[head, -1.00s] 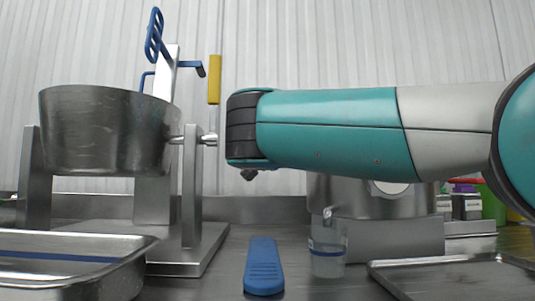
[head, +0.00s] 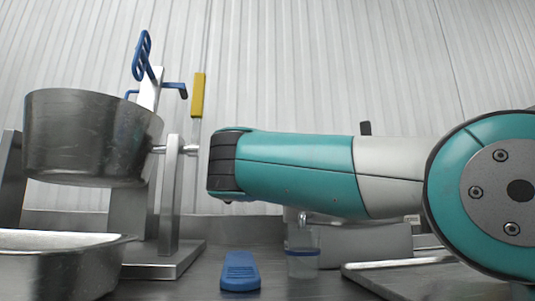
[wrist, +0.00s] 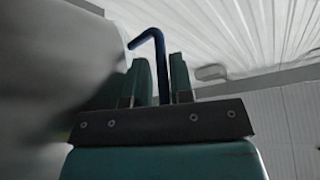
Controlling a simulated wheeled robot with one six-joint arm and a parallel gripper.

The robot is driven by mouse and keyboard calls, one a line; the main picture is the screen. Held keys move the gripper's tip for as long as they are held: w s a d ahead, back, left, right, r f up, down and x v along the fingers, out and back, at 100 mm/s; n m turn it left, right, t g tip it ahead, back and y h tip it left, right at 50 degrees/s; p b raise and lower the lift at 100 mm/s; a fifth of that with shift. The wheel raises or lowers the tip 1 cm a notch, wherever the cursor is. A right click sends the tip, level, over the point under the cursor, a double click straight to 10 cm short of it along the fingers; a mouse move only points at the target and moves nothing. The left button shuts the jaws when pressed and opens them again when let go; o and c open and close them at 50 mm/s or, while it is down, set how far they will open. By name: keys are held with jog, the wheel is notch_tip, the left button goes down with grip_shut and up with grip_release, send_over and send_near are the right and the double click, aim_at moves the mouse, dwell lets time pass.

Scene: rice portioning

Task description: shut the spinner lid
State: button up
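My gripper (wrist: 160,80) shows in the wrist view with its two fingers a little apart. A blue bent rod (wrist: 158,65) rises between or behind them, its top turned left. Narrow gaps show beside the rod, and I cannot tell whether it touches a finger. The gripper is hidden behind my arm in the head view. A steel appliance (head: 370,243), perhaps the spinner, stands at the back right, its upper part covered by my arm. A dark upright piece (head: 365,128) shows just above my arm. I cannot make out a lid for certain.
A steel pot (head: 85,140) hangs on a stand at left, with a blue-handled lever (head: 142,55) and a yellow grip (head: 198,95) above. A steel tray (head: 55,270) is at front left. A blue-handled tool (head: 240,272), clear cup (head: 302,250) and flat tray (head: 400,263) lie ahead.

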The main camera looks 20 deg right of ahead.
jog(key=shift+s, duration=0.1)
jog(key=b+v, duration=1.2)
jog(key=v, duration=0.5)
jog(key=shift+f, duration=0.25)
jog(key=shift+s, duration=0.1)
